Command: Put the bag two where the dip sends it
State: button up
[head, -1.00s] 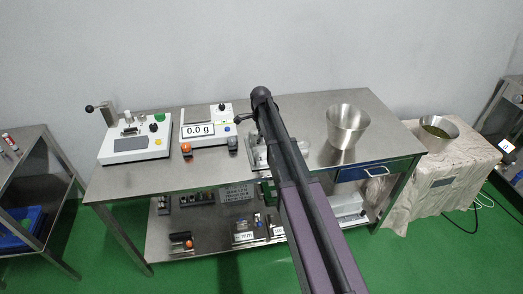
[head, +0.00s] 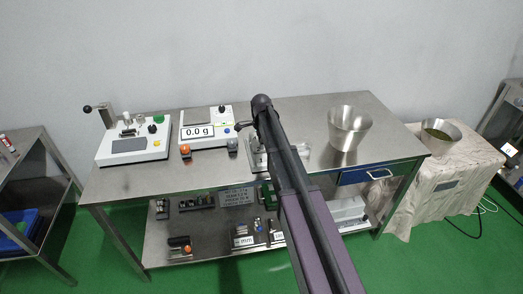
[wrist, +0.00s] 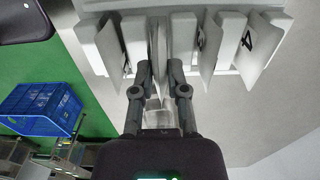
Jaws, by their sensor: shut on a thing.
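In the wrist view my gripper (wrist: 160,72) is shut on a thin, pale, flat piece (wrist: 159,40) that stands edge-on between the fingertips. I take it for bag two, but no number shows on it. It is between the upright white blocks of a pale rack (wrist: 108,42). Other thin white bags or cards stand in the rack on both sides, and one at the right (wrist: 242,50) bears a dark 4. In the head view my arm hides its own gripper. No dip is clearly identifiable.
Another bowl (head: 438,133) sits on the cloth-covered table at right. A blue crate (wrist: 40,107) shows in the wrist view.

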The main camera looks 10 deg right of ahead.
jog(key=shift+f+b, duration=0.55)
jog(key=shift+f, duration=0.35)
jog(key=shift+f, duration=0.15)
jog(key=o, duration=0.6)
jog(key=shift+r, duration=0.2)
notch_tip(320, 180, up, 12)
jog(key=p, duration=1.2)
dwell(0.3)
